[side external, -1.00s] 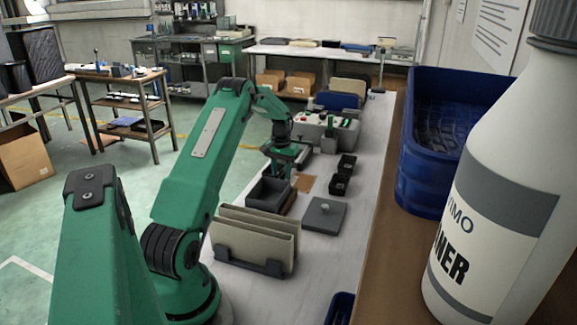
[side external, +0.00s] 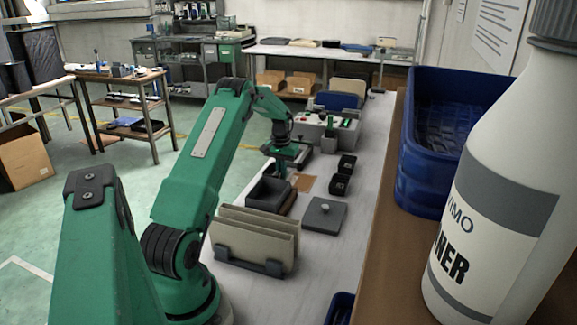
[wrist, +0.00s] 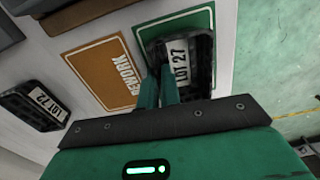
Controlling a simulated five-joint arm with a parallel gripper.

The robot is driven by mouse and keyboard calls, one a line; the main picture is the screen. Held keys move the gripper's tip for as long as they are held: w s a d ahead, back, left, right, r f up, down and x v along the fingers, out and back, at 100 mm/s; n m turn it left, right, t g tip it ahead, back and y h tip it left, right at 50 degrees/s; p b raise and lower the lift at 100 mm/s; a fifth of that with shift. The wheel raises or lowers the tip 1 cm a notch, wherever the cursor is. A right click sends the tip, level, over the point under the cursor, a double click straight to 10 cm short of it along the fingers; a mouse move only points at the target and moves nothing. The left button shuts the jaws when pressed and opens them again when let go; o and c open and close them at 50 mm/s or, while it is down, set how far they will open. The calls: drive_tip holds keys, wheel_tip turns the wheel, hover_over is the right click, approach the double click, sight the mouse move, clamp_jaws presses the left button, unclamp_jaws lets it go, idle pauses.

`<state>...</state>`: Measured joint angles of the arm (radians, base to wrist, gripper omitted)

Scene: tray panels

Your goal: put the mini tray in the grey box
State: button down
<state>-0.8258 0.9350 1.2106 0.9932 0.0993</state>
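The mini tray (wrist: 188,62) is black, with a white label reading LOT 27, and lies on a green-bordered card in the wrist view. My gripper (wrist: 159,80) is at its left edge, its two fingers close together with a narrow gap. They seem to straddle the tray's wall; whether they pinch it cannot be told. In the side view my gripper (side external: 283,175) is low over the bench and the tray there is hidden behind it. The grey box (side external: 268,196) stands open-topped just in front of my gripper.
An orange REWORK card (wrist: 108,72) and another black tray (wrist: 35,108), labelled LOT 72, lie to the left. Small black trays (side external: 340,184), a grey lid with a knob (side external: 324,213) and a rack of upright panels (side external: 252,237) stand on the bench. A control box (side external: 326,128) stands behind.

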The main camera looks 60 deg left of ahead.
drive_tip(key=shift+s+d+r, duration=0.1)
idle(0.6)
drive_tip(key=shift+r, duration=0.5)
drive_tip(key=shift+r, duration=0.45)
drive_tip(key=shift+r, duration=0.35)
drive_tip(key=shift+r, duration=0.4)
idle(0.8)
drive_tip(key=shift+r, duration=0.7)
drive_tip(key=shift+r, duration=0.45)
idle(0.3)
